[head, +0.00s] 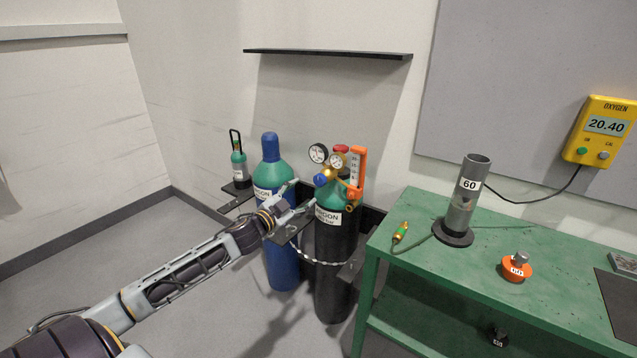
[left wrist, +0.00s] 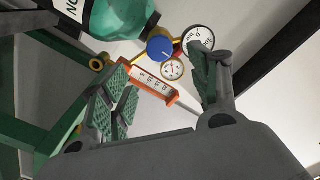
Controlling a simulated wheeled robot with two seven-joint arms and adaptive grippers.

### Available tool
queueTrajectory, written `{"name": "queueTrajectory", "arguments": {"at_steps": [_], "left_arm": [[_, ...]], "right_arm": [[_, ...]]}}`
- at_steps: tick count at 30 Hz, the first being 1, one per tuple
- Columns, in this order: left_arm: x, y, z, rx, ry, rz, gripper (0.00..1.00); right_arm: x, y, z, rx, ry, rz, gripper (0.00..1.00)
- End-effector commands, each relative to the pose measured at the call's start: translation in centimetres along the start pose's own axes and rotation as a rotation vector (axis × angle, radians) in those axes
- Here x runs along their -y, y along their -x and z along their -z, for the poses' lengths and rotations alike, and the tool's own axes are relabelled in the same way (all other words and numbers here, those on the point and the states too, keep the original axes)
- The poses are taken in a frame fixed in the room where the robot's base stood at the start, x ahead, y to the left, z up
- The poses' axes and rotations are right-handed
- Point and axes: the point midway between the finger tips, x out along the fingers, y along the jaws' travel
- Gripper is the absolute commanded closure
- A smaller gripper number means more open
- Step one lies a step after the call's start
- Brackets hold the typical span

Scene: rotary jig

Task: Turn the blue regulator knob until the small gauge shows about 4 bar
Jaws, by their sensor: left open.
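The blue regulator knob (head: 320,181) is on the brass regulator at the top of the black and green argon cylinder (head: 331,250). In the left wrist view the knob (left wrist: 160,48) lies beyond the fingertips, apart from them. The small gauge (head: 337,160) sits beside the larger gauge (head: 318,153). The small gauge also shows in the left wrist view (left wrist: 172,69), but its reading is too small to tell. My left gripper (head: 303,197) is open and empty, just left of the knob and slightly lower. My right gripper is out of view.
An orange flowmeter tube (head: 357,170) stands right of the gauges. A blue cylinder (head: 280,250) stands on the left, behind my gripper. A chain (head: 320,262) crosses the cylinders. The green bench (head: 450,262) stands to the right, with a grey flow tube (head: 463,195) on it.

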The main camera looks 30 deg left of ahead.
Motion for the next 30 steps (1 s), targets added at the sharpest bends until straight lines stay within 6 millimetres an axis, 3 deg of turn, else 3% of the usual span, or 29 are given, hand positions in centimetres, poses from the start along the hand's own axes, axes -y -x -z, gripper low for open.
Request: {"name": "queueTrajectory", "arguments": {"at_steps": [30], "left_arm": [[0.1, -5.0, 0.0, 0.000, 0.000, 0.001, 0.39]], "right_arm": [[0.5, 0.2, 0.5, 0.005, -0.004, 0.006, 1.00]]}}
